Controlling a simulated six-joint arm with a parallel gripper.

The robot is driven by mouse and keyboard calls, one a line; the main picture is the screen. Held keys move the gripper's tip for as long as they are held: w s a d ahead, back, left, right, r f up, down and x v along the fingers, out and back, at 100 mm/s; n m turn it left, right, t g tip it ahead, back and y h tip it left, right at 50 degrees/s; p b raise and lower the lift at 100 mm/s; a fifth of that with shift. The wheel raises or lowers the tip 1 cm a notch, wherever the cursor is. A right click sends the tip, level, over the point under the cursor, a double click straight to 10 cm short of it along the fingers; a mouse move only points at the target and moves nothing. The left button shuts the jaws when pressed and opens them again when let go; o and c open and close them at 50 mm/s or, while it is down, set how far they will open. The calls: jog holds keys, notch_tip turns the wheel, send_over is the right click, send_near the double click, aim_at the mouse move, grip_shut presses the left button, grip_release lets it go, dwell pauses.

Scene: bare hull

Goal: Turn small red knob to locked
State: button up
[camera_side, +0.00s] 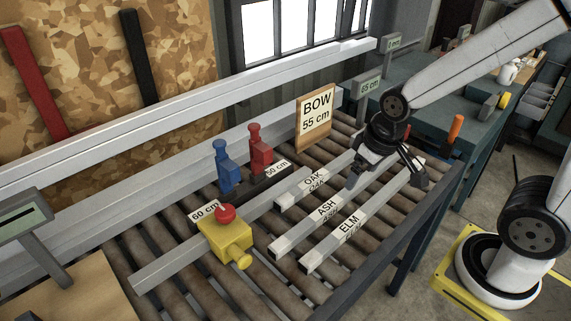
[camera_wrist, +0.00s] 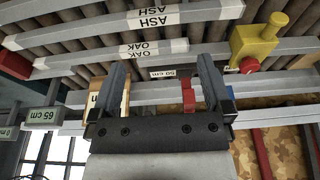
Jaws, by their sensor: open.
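A yellow block (camera_side: 226,241) sits on a grey rail, with a round red knob (camera_side: 225,214) on top and a yellow knob (camera_side: 244,261) on its side. A red stop (camera_side: 260,151) with a small red upper end stands farther back, beside a blue stop (camera_side: 227,166). I cannot tell from any marking which position is locked. My gripper (camera_side: 389,174) is open and empty over the far ends of the labelled bars, right of the stops and block. The wrist view shows my gripper (camera_wrist: 162,62), the yellow block (camera_wrist: 255,42), its red knob (camera_wrist: 248,65) and part of the red stop (camera_wrist: 189,96).
Bars labelled OAK (camera_side: 314,180), ASH (camera_side: 327,209) and ELM (camera_side: 349,226) lie across the rollers. A BOW 55 cm sign (camera_side: 315,117) stands at the back. A long pale rail (camera_side: 200,103) runs behind. An orange handle (camera_side: 455,128) is at the right.

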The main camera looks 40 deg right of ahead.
jog(key=v, duration=0.2)
jog(key=n+g, duration=0.3)
jog(key=n, duration=1.7)
send_over(224, 210)
jog(key=shift+s+f, duration=0.1)
jog(key=shift+f, duration=2.65)
jog(key=shift+f, duration=0.1)
jog(key=shift+f, duration=3.75)
jog(key=c, duration=1.2)
